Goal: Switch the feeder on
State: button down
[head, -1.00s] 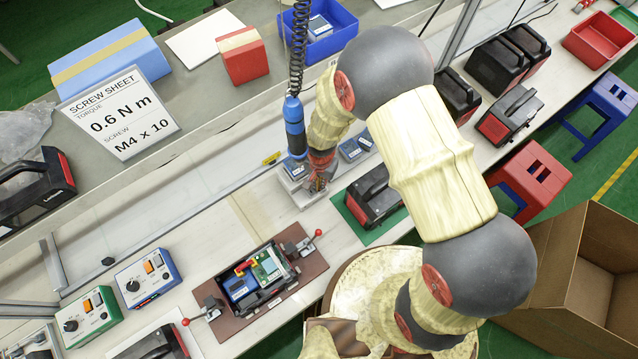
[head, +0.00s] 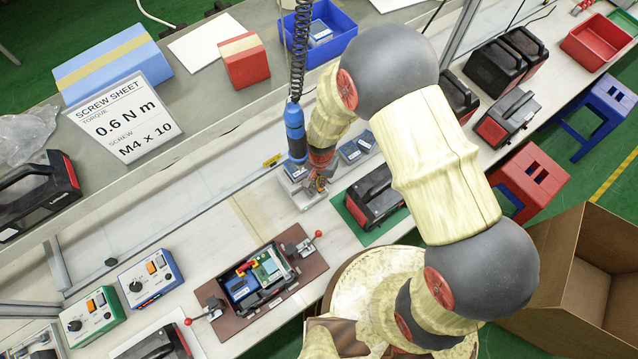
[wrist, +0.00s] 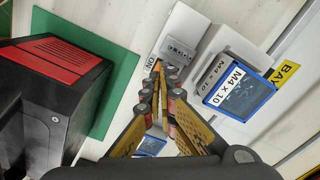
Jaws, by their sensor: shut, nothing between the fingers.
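The feeder, a pale grey box (wrist: 190,28), stands beyond my gripper in the wrist view. It has an ON label (wrist: 151,62) at its left and a small dark-marked part (wrist: 178,49) that may be the switch. A blue-framed M4 x 10 unit (wrist: 238,88) is at its right. My gripper (wrist: 158,72) is shut and empty, its tips over or against the feeder's near edge by the ON label; I cannot tell if they touch. In the head view my gripper (head: 319,184) is at the feeder (head: 304,201), partly covering it.
A black and red case (wrist: 50,95) on a green mat (wrist: 122,85) stands close to the left in the wrist view. A blue screwdriver (head: 295,130) hangs on a coiled cord beside my gripper in the head view. A fixture (head: 255,285) and control boxes (head: 150,277) stand at lower left.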

jog(key=shift+r+p, duration=1.15)
jog(key=shift+r, duration=0.9)
jog(key=shift+f, duration=0.1)
